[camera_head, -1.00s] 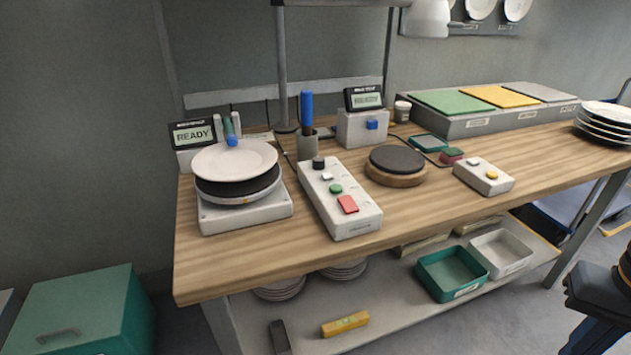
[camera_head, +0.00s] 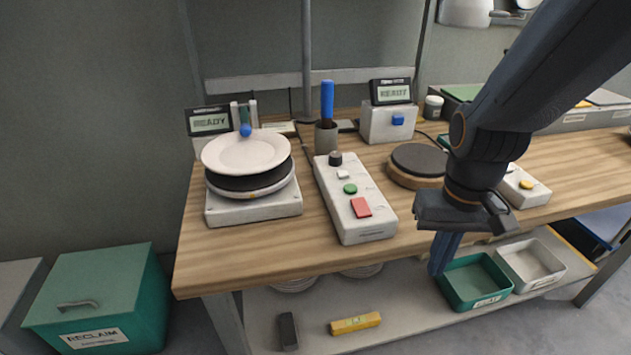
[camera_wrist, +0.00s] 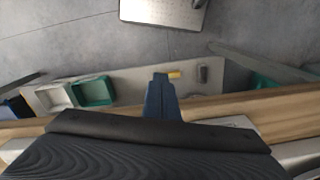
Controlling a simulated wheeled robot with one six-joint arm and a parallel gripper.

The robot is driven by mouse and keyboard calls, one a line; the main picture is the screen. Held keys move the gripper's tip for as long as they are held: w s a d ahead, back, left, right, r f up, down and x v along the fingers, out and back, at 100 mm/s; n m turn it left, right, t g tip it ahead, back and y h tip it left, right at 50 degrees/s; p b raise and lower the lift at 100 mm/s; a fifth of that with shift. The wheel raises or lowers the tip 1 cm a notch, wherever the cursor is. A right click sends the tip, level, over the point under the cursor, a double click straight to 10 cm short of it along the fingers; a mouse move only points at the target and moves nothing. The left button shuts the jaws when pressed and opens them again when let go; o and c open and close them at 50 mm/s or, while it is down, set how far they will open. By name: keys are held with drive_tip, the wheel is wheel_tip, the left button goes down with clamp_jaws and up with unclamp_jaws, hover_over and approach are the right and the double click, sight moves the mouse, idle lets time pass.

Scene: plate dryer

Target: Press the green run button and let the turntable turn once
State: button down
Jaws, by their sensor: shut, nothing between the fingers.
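The green run button (camera_head: 350,189) is on top of a white control box (camera_head: 368,229), between a small white button (camera_head: 343,174) and a larger red button (camera_head: 361,207). A black knob (camera_head: 335,158) is at the box's far end. The turntable (camera_head: 248,193) stands at the left on a white base, with a white plate (camera_head: 245,151) lying on it. The display behind it (camera_head: 209,122) reads READY. My gripper (camera_head: 437,270) is shut and empty, pointing down in front of the bench edge, right of the control box and apart from it. Its blue fingers (camera_wrist: 160,95) show in the wrist view.
A round dark pad on a wooden base (camera_head: 418,162) and a white box with a yellow button (camera_head: 522,187) stand right of the control box. Green (camera_head: 474,291) and white (camera_head: 548,277) trays sit on the lower shelf. A cup with a blue-handled tool (camera_head: 326,132) stands behind.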

drive_tip(key=shift+w+a, duration=0.1)
drive_tip(key=shift+w, duration=0.05)
drive_tip(key=w+a+r+n+t+h+p, duration=0.5)
drive_tip(key=w+a+r+n+t+p, duration=0.2)
drive_tip(key=w+a+r+n+p, duration=0.7)
wheel_tip(320, 180, up, 4)
drive_tip(key=a+n+p, duration=0.2)
drive_tip(key=n, duration=0.3)
drive_tip(key=shift+f+h+p, duration=0.25)
drive_tip(key=shift+h+p, duration=0.05)
drive_tip(key=shift+d, duration=0.1)
